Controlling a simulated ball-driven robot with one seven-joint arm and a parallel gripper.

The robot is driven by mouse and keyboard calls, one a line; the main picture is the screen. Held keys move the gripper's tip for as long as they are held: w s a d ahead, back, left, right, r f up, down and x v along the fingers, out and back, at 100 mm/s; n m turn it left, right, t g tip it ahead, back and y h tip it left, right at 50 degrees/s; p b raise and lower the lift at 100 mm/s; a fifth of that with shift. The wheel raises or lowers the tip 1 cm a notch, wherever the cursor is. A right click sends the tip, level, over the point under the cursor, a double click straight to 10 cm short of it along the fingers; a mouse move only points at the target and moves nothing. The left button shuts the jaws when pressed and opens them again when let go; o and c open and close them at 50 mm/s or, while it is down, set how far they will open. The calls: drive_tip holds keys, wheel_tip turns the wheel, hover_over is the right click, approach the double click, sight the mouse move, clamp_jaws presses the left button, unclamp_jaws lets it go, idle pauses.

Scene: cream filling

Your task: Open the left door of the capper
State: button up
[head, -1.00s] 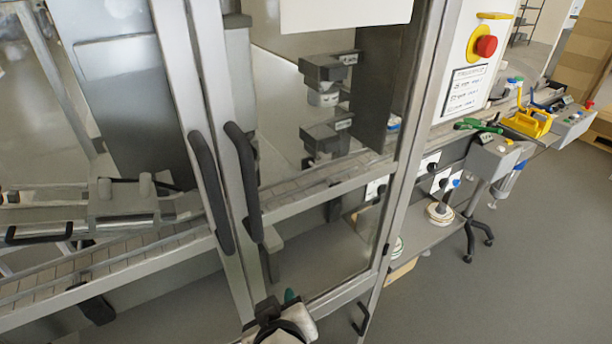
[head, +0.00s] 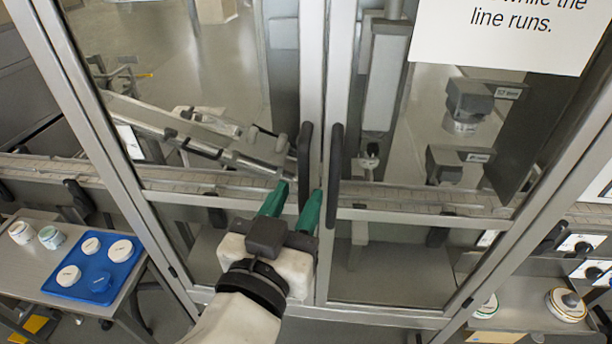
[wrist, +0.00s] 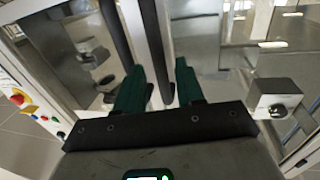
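The capper's left door (head: 215,150) is a glazed panel in a metal frame, and it looks shut. Its black upright handle (head: 304,160) is beside the seam between the doors. The right door's similar handle (head: 335,160) is just right of the seam. My gripper (head: 298,189), with green fingers, is open at the lower part of the left handle. In the wrist view, the left handle (wrist: 154,45) runs between the spread fingertips (wrist: 157,66), and the right handle (wrist: 117,30) is outside them. I cannot tell whether a finger touches either handle.
A side table (head: 50,262) with a blue tray (head: 75,284) of white lids stands at the left. A conveyor (head: 230,184) runs behind the glass. A paper sign (head: 500,35) hangs on the right door. A shelf with round items (head: 530,315) is at lower right.

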sight(301, 190)
drive_tip(key=shift+p+x, duration=0.35)
drive_tip(key=shift+x, duration=1.5)
drive_tip(key=shift+c, duration=0.4)
clamp_jaws()
